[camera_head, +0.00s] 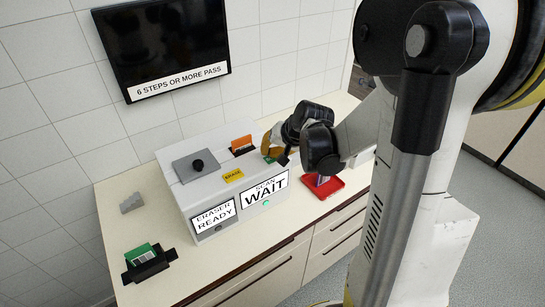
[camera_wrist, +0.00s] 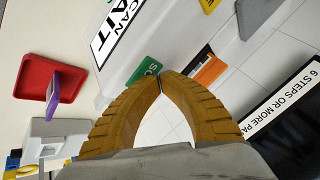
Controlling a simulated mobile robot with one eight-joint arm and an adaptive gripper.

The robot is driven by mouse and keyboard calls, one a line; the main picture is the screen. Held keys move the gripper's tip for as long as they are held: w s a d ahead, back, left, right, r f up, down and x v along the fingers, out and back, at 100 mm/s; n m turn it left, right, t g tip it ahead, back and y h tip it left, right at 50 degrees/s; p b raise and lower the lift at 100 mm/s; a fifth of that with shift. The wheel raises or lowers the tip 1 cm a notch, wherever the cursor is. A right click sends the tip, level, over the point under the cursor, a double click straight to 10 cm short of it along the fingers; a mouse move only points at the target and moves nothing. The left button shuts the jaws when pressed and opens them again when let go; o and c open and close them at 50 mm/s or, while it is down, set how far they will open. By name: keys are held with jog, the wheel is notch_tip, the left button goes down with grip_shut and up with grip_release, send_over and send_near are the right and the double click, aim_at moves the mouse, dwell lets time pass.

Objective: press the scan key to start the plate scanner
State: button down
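The scanner is a pale grey box (camera_head: 170,190) on the counter. Its green scan key (camera_head: 269,159) is on the top near the right end; in the wrist view the green key (camera_wrist: 146,70) is partly hidden by my fingers, with only "SC" readable. My gripper (camera_head: 267,151) has its yellow fingers pointing down at the key; in the wrist view the fingertips (camera_wrist: 160,76) meet beside the key's edge, with nothing seen between them. I cannot tell whether they touch the key. The front label (camera_head: 265,193) reads "SCAN WAIT", with a green light below it.
A yellow "ERASE" key (camera_head: 233,175), an orange plate (camera_head: 242,145) in a slot and a grey lid with a black knob (camera_head: 197,165) are on top. "ERASER READY" (camera_head: 214,215) is on the front. A red tray (camera_head: 332,190) is right; a green plate (camera_head: 139,252) sits in a black holder left.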

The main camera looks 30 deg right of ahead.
jog(key=shift+r, duration=0.15)
jog(key=shift+r+p, duration=0.6)
jog(key=shift+r, duration=0.1)
notch_tip(320, 180, up, 5)
jog(key=p, duration=0.3)
jog(key=shift+p, duration=0.4)
dwell(0.4)
jog(key=s+a+f+n+b, duration=0.3)
jog(key=s+a+f+b, duration=0.1)
jog(key=s+a+b, duration=0.3)
jog(key=s+a+f+n+h+b, duration=0.1)
jog(key=s+a+f+n+b, duration=0.3)
jog(key=s+a+b, duration=0.4)
jog(key=s+f+b, duration=0.1)
jog(key=s+b, duration=0.2)
jog(key=s, duration=0.1)
